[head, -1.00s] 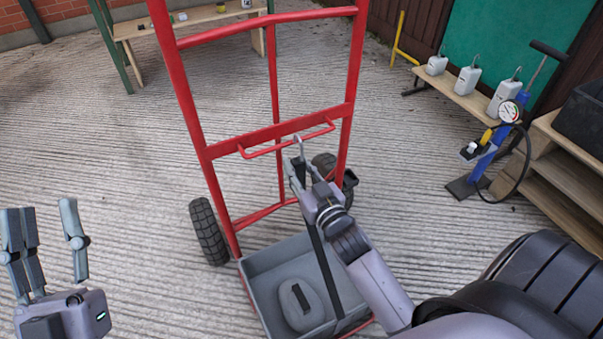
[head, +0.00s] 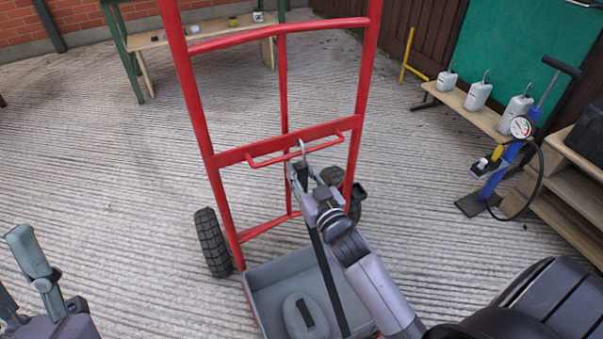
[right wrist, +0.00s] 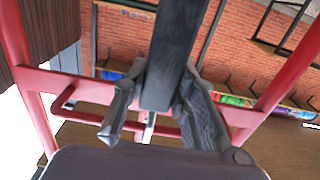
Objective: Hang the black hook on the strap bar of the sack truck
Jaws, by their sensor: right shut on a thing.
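The red sack truck (head: 206,120) stands upright. Its strap bar (head: 266,162) is a thin red U-shaped rod projecting from the wider crossbar; it also shows in the right wrist view (right wrist: 84,94). My right gripper (head: 302,178) is shut on the black hook's dark strap end, just below the bar. The hook's pale metal curve (head: 302,147) rises to the bar's height; I cannot tell whether it is over the bar or beside it. The black strap (head: 328,283) runs down to the truck's tray. My left gripper (head: 40,285) is open and empty at lower left, partly cut off.
The grey tray (head: 262,272) holds a grey weight (head: 300,318). A blue pump (head: 506,160) and a low bench (head: 463,96) with white canisters stand at right. A wooden bench (head: 195,37) is behind at left. The paving on the left is clear.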

